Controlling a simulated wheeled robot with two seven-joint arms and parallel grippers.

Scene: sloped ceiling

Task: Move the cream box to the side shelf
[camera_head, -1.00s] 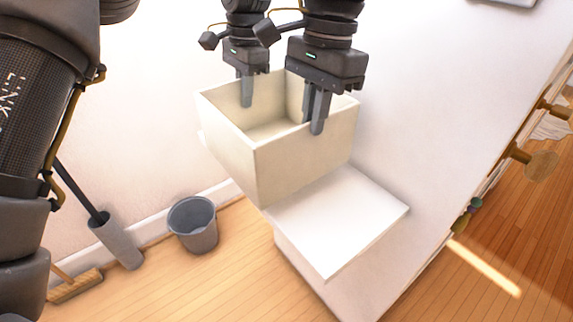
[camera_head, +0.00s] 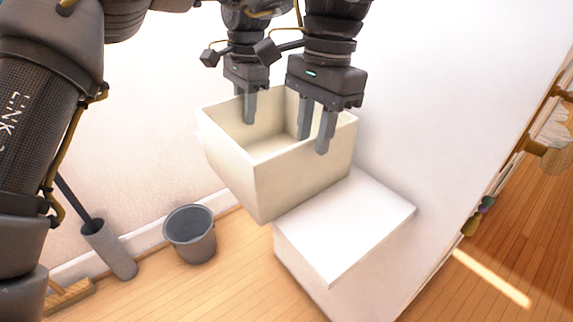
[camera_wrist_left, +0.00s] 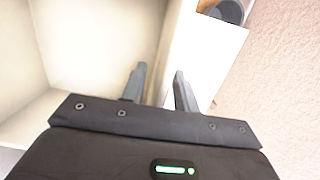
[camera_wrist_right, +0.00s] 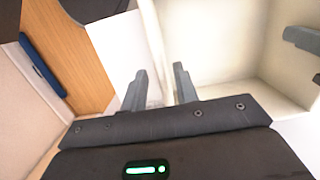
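The cream box (camera_head: 300,185) is open at the top and empty. Its right part is at the edge of the white side shelf (camera_head: 350,225), and its left part hangs over the floor. I cannot tell whether it touches the shelf. My left gripper (camera_head: 249,108) is shut on the far wall; one finger shows inside, the other is hidden. My right gripper (camera_head: 315,140) is shut on the near wall, one finger inside and one outside. The box wall runs between the fingers in the left wrist view (camera_wrist_left: 160,85) and the right wrist view (camera_wrist_right: 163,85).
A grey bucket (camera_head: 190,235) stands on the wooden floor against the wall. A brush in a grey holder (camera_head: 108,250) and a wooden broom head (camera_head: 68,296) are left of it. The shelf's top is bare.

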